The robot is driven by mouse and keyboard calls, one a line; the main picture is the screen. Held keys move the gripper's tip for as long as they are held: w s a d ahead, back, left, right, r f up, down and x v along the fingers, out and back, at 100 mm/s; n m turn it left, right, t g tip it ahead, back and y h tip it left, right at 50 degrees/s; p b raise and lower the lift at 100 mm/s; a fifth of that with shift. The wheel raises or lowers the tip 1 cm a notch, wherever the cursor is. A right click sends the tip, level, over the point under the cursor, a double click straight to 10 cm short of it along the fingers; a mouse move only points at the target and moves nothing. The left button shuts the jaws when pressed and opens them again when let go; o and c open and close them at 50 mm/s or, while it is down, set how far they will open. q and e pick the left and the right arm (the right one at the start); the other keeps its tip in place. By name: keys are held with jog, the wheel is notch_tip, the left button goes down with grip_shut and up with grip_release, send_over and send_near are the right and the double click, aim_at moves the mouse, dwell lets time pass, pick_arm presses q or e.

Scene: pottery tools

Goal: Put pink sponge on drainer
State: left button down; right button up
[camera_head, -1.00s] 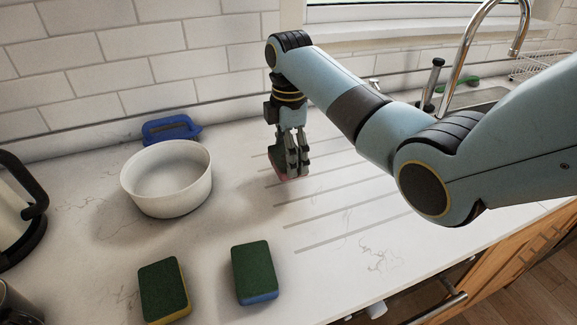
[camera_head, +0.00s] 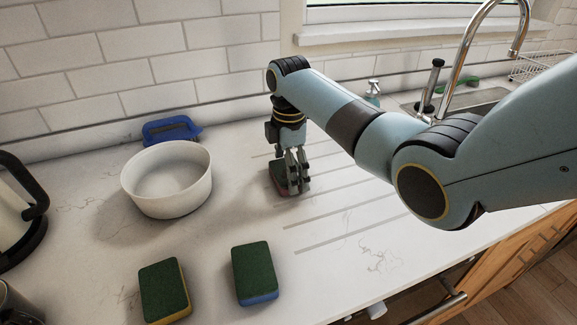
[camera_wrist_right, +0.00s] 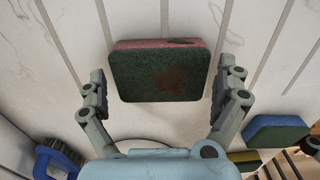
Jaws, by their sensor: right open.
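The pink sponge (camera_head: 278,172), with a dark green scouring side, is on the grooved drainer area (camera_head: 335,218) of the countertop, partly hidden behind my right gripper (camera_head: 299,188). In the right wrist view the sponge (camera_wrist_right: 160,72) lies between the spread fingers, with gaps on both sides; its pink edge faces the top of the picture. My right gripper is open and points down, low over the drainer. Drainer grooves run past the sponge. My left gripper is not in view.
A white bowl (camera_head: 167,180) stands left of the drainer, with a blue brush (camera_head: 171,130) behind it. A green-yellow sponge (camera_head: 164,290) and a green-blue sponge (camera_head: 255,272) lie in front. A kettle (camera_head: 20,210) is at left; the sink and faucet (camera_head: 462,55) are at right.

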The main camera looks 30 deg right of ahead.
notch_tip(320, 180, up, 12)
jog(key=shift+r+b, duration=0.15)
jog(key=shift+b, duration=0.2)
dwell(0.5)
